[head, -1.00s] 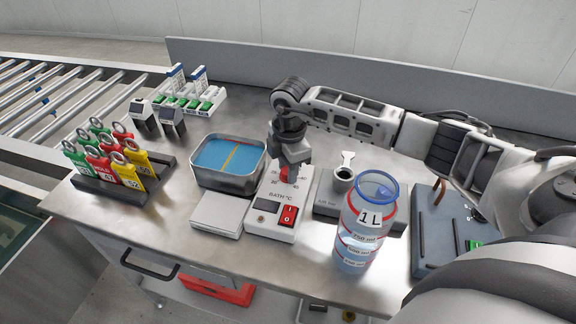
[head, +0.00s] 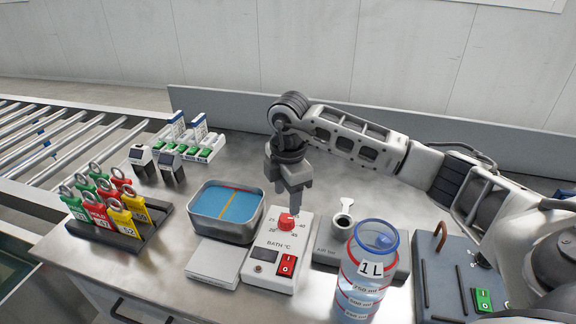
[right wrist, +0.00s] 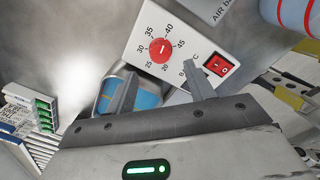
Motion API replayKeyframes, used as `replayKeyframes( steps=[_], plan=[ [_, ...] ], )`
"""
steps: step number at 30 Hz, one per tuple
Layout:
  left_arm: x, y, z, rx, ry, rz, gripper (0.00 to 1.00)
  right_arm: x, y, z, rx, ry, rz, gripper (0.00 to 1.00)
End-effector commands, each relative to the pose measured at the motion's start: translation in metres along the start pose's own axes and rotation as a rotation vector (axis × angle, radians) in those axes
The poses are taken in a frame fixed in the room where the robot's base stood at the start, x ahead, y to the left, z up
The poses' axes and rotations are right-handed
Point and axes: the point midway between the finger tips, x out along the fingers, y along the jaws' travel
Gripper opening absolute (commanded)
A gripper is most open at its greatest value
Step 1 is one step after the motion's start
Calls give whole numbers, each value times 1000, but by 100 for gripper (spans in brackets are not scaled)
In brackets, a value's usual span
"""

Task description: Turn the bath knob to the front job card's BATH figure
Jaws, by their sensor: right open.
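The bath knob (head: 287,222) is a round red dial on a white control box (head: 262,258) marked "BATH °C". It also shows in the right wrist view (right wrist: 162,50), inside a scale from 20 to 45. A pale mark on the knob points roughly between 35 and 40; I cannot read it exactly. My right gripper (head: 287,197) is open and empty, just above and apart from the knob. Its two fingers (right wrist: 159,73) show below the knob in the wrist view. I cannot make out a BATH figure on any card. My left gripper is out of view.
A water bath (head: 226,212) stands left of the control box. A red rocker switch (head: 286,265) sits below the knob. A 1 L jug (head: 367,275) and a grey air unit (head: 328,246) stand to the right. Numbered coloured tags (head: 120,222) stand in a rack at left.

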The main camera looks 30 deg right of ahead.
Motion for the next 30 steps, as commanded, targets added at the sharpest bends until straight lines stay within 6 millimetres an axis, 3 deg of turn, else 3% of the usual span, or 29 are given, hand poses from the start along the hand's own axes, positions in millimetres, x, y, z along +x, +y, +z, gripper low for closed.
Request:
replayKeyframes(
  steps=[6,12,18,30],
  plan=[
    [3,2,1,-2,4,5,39,-52,1,0,0,1,6,53],
    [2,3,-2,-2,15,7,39,-82,0,0,1,0,3,53],
    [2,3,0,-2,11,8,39,-92,0,0,0,-1,0,53],
    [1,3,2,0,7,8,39,-92,0,0,0,-1,0,53]
  ],
)
